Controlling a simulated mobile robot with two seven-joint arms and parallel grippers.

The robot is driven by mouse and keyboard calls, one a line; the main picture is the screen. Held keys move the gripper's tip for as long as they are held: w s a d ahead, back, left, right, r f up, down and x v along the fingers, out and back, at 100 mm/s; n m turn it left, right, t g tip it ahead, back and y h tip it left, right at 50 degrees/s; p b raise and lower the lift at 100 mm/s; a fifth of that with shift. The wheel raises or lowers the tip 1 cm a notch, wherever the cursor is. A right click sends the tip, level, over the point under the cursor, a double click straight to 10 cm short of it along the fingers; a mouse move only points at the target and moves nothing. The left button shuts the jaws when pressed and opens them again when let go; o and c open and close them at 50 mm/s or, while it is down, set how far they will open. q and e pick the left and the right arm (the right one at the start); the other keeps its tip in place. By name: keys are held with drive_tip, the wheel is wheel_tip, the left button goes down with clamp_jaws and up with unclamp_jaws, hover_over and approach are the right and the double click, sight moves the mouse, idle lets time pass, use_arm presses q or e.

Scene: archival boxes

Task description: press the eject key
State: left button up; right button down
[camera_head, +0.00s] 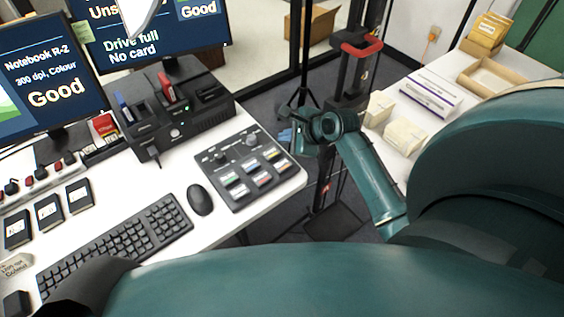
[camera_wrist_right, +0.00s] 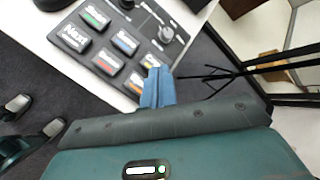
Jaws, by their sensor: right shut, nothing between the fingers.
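The key panel (camera_head: 222,154) is a dark sloped box with two rows of small labelled keys and knobs behind them, at the desk's right edge. Its keys have green, blue, red and yellow-orange labels; one reads like "Next" (camera_wrist_right: 75,37) in the right wrist view. I cannot read which key is eject. My right gripper (camera_head: 285,135) is shut and empty, just off the panel's far right side in the head view. Its blue fingertips (camera_wrist_right: 157,80) show in the wrist view, overlapping the panel's edge and partly covering the keys nearest them.
A black mouse (camera_head: 200,199) and keyboard (camera_head: 120,240) lie left of the panel. A black card-reader dock (camera_head: 180,122) with a red and a blue card stands behind it. Monitors read "Drive full, No card". A side table with boxes (camera_head: 430,95) stands right.

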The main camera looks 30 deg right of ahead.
wheel_tip(320, 180, down, 8)
drive_tip(key=shift+b, duration=0.55)
drive_tip(key=shift+f, duration=0.35)
use_arm(q)
drive_tip(key=shift+w+d, duration=0.1)
drive_tip(key=shift+w, duration=0.1)
drive_tip(key=shift+s+f, duration=0.2)
drive_tip(key=shift+f, duration=0.05)
drive_tip(key=shift+w+r, duration=0.1)
drive_tip(key=shift+w, duration=0.15)
drive_tip(key=shift+s, duration=0.15)
idle(0.7)
use_arm(e)
drive_tip(key=shift+f, duration=0.3)
use_arm(q)
drive_tip(key=shift+s, duration=0.1)
use_arm(e)
drive_tip(key=shift+f, duration=0.1)
